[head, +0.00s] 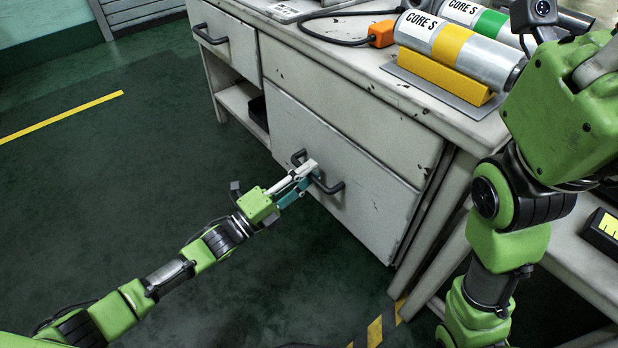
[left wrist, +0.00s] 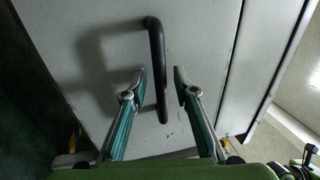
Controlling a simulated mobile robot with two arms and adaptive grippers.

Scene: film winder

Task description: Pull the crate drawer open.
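The crate drawer (head: 365,205) is the large pale front low on the worn bench, and it looks shut. Its dark bar handle (head: 333,187) sticks out from the front. In the left wrist view the handle (left wrist: 157,60) runs upright between my fingers. My left gripper (head: 308,171) is at the handle in the head view. In the left wrist view the left gripper (left wrist: 161,76) is open, one finger on each side of the bar, with gaps showing. My right arm (head: 510,230) stands at the right, but its gripper does not show.
A smaller drawer (head: 222,36) with its own handle is at the upper left. Labelled metal cylinders (head: 462,50) lie on the bench top, one on a yellow cradle (head: 445,80). The green floor (head: 130,190) before the drawer is clear apart from my arm.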

